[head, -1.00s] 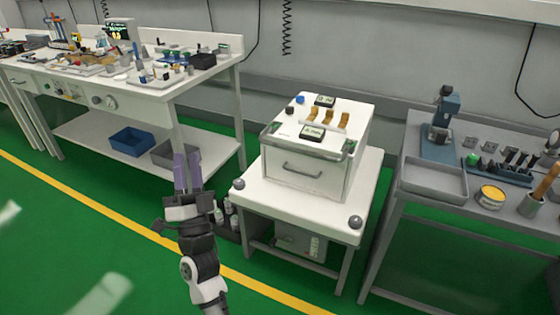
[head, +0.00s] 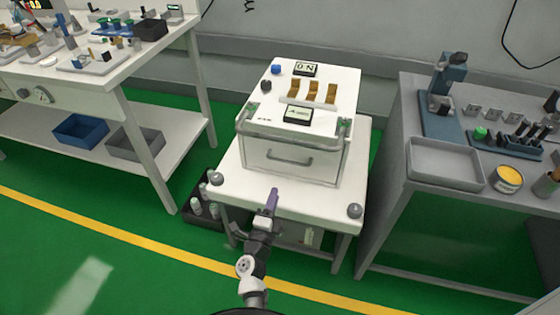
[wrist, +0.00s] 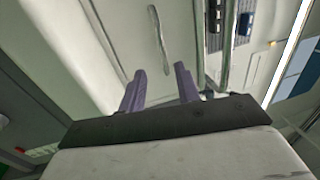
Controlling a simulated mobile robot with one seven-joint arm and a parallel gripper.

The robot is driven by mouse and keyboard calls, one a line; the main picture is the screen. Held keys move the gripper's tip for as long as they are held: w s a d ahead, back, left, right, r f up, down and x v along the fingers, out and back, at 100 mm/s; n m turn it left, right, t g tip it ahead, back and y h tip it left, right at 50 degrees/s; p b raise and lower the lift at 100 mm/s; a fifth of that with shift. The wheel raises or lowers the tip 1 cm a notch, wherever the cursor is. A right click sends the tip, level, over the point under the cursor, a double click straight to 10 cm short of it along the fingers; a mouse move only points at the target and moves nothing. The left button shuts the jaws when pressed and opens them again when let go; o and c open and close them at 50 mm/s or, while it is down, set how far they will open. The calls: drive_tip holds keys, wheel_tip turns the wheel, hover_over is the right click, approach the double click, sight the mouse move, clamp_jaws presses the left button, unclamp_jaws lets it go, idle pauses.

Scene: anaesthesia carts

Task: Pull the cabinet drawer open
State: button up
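The white cabinet (head: 335,88) stands on a white cart, its drawer front (head: 262,156) facing me. The drawer looks shut, with a grey bar handle (head: 290,162) across it. The handle also shows in the wrist view (wrist: 158,38) as a pale curved bar just beyond my fingers.
The cart top (head: 290,200) has round grey knobs at its front corners. A grey bench (head: 410,105) with trays and tools stands to the right. A white workbench (head: 120,82) stands to the left. A dark crate of bottles (head: 195,215) sits beside the cart. Green floor is clear in front.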

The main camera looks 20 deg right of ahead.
drive_tip(key=x, duration=1.2)
drive_tip(key=shift+p, duration=0.35)
drive_tip(key=shift+w+d, duration=0.15)
drive_tip(key=shift+c, duration=0.3)
clamp_jaws()
